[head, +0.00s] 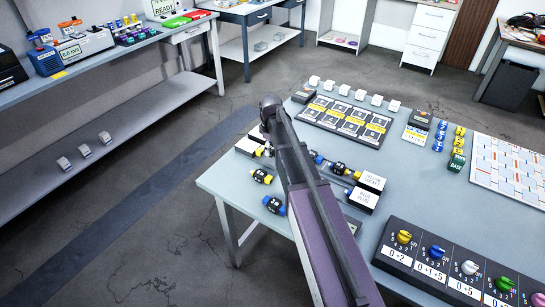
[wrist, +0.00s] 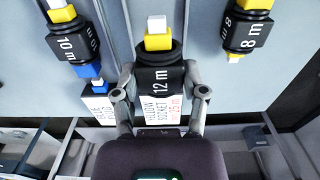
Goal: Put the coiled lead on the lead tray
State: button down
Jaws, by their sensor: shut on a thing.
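In the wrist view my gripper (wrist: 160,90) has a finger on each side of a black coiled lead (wrist: 160,78) marked 12 m, and is shut on it. This lead has a yellow end with a white tip pointing away from me. A white label reading yellow socket (wrist: 158,112) shows just below it. My arm hides the gripper and this lead in the head view. I cannot make out which surface is the lead tray.
Other black leads lie nearby: one marked 10 m (wrist: 72,42) at left and one marked 8 m (wrist: 248,32) at right. In the head view, two socket boxes (head: 370,182) stand right of my arm. A switch panel (head: 455,262) fills the table's front right.

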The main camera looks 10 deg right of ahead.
aim_at(274, 155)
jog(key=shift+s+d+f, duration=0.1)
jog(key=shift+s+d, duration=0.15)
jog(key=shift+d, duration=0.1)
jog(key=shift+s+d+f+b, duration=0.15)
jog(key=shift+d+f+b, duration=0.1)
jog(key=shift+b, duration=0.1)
jog(key=shift+a+f+b, duration=0.1)
jog(key=shift+f+b, duration=1.4)
jog(key=shift+f, duration=0.1)
jog(key=shift+c, duration=0.7)
grip_release()
notch_tip(274, 155, up, 12)
jog(key=p, duration=1.2)
